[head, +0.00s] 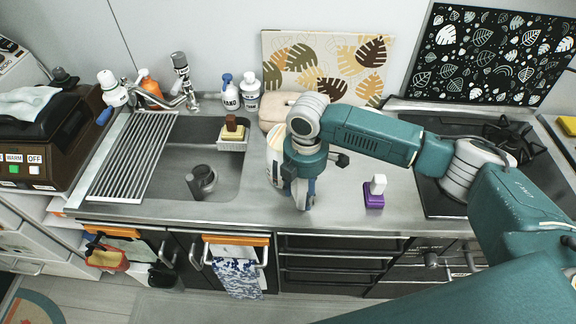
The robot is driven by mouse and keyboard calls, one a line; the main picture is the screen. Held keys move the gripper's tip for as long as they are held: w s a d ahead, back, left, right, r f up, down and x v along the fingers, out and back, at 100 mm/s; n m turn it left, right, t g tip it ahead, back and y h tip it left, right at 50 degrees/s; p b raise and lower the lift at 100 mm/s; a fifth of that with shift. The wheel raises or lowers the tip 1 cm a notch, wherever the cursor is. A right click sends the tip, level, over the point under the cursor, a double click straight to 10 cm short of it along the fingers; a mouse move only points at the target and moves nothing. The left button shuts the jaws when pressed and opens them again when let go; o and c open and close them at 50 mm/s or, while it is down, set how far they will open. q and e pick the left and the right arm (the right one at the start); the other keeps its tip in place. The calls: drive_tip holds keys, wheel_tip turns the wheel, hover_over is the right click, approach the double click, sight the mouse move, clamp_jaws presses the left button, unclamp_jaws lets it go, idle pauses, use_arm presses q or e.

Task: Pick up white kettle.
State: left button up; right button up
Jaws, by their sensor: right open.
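The white kettle (274,152) stands on the steel counter just right of the sink. It is mostly hidden behind my right gripper, and only its pale left side shows. My right gripper (301,200) points down in front of the kettle, with its fingers low over the counter. It is open. I cannot tell whether the fingers touch the kettle or sit around part of it. My left gripper is not in view.
A purple-based block with a white top (374,190) stands right of the gripper. The sink (225,180) is to the left, and a beige rounded object (276,110) is behind the kettle. A black stove (437,199) is at right. Bottles (250,93) stand at the back wall.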

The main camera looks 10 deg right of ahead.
drive_tip(key=shift+f, duration=1)
clamp_jaws()
drive_tip(key=shift+w+r, duration=0.1)
drive_tip(key=shift+w, duration=0.05)
drive_tip(key=shift+r, duration=0.15)
